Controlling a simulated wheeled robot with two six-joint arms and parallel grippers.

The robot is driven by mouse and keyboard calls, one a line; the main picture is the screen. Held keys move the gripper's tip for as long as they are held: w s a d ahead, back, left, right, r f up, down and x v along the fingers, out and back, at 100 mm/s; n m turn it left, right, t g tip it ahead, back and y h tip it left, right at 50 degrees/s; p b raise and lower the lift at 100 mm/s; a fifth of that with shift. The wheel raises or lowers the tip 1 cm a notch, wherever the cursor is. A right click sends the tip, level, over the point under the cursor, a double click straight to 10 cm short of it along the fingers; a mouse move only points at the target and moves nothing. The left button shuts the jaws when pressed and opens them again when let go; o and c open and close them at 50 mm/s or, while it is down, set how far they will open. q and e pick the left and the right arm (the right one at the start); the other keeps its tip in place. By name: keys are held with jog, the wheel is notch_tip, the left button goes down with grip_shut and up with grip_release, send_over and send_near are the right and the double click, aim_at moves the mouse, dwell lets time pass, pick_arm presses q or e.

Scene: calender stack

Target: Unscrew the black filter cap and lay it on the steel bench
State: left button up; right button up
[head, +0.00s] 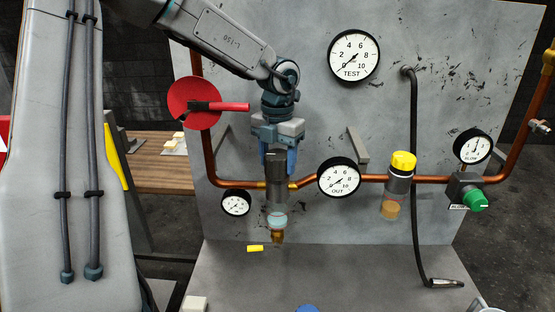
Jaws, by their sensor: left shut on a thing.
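The black filter cap (275,168) is the dark upright cylinder at the top of the filter, left of centre on the grey panel. My left gripper (277,158) points down over it and is shut on it. The blue fingers cover part of its sides. Below the cap are the filter's clear bowl (278,221) and brass bottom (277,237). The cap appears in line with the filter body; I cannot tell whether its thread is engaged. The steel bench (350,275) lies below the panel. My right gripper is not in view.
A copper pipe (235,184) runs along the panel. The OUT gauge (339,179) is close right of the filter, a small gauge (236,203) left. A red disc with a handle (193,103) is beside my arm. A yellow piece (255,248) lies near the filter. The bench's middle is clear.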

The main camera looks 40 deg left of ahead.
pick_arm(q)
jog(key=shift+f+n+b, duration=0.15)
jog(key=shift+n+b, duration=0.45)
jog(key=shift+b, duration=0.25)
jog(key=shift+n+b, duration=0.35)
jog(key=shift+n, duration=0.05)
jog(key=shift+n+b, duration=0.6)
jog(key=shift+b, duration=0.25)
jog(key=shift+n+b, duration=0.45)
jog(key=shift+n, duration=0.05)
